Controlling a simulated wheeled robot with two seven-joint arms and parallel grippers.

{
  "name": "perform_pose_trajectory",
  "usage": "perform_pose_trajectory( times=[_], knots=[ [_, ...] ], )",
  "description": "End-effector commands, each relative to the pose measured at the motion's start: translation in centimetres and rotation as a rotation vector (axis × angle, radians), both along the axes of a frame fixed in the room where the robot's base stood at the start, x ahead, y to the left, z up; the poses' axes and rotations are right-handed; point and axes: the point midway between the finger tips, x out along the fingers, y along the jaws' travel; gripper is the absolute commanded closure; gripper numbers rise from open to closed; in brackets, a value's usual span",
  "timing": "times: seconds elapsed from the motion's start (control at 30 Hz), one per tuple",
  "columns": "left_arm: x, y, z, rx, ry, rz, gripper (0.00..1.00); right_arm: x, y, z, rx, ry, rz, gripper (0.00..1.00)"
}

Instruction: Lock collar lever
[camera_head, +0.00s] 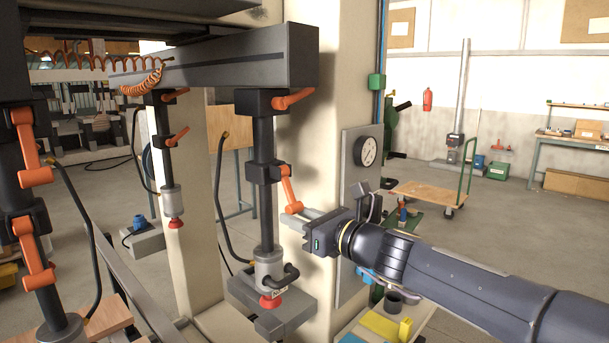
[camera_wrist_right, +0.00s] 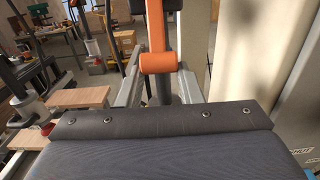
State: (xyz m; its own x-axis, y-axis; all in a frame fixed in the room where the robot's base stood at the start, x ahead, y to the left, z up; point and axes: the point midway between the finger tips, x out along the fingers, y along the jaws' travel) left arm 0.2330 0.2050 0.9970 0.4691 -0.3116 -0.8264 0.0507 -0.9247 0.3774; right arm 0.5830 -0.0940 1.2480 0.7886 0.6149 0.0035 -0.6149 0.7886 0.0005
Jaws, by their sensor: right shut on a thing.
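An orange lever (camera_head: 287,188) hangs down from the black lower collar (camera_head: 262,168) on the dark vertical rod (camera_head: 263,215) at the middle. My right gripper (camera_head: 298,214) comes in from the right and is shut on the lower end of this lever. In the right wrist view the lever's rounded end (camera_wrist_right: 160,63) sits between the grey fingers. Another orange lever (camera_head: 293,98) sticks out to the right from the upper collar (camera_head: 262,102) under the grey beam. My left gripper is not in view.
A cream column (camera_head: 345,90) with a dial gauge (camera_head: 367,151) stands close behind my right gripper. Below the rod is a grey block (camera_head: 285,317) with a red tip above it. More rods with orange levers (camera_head: 37,177) stand at the left.

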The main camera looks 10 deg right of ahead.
Motion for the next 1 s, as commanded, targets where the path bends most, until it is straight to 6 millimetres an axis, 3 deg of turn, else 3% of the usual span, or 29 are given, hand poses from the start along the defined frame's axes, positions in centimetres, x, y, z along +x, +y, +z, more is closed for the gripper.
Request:
perform_pose_trajectory(
  times=[0.07,0.1,0.27,0.57,1.0],
  knots=[
    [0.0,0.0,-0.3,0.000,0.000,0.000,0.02,0.4,0.3,0.0,0.004,-0.005,0.001,0.86],
    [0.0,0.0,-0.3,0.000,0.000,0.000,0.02,0.4,0.4,0.1,0.004,-0.006,0.001,0.66],
    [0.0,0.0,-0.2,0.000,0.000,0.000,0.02,0.4,0.3,0.1,0.003,-0.005,0.000,0.45],
    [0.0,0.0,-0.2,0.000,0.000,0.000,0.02,0.3,0.2,0.0,0.002,-0.004,0.000,0.45],
    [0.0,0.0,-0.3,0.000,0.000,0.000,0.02,-2.0,-1.6,0.0,0.001,-0.003,-0.001,0.45]
  ],
)
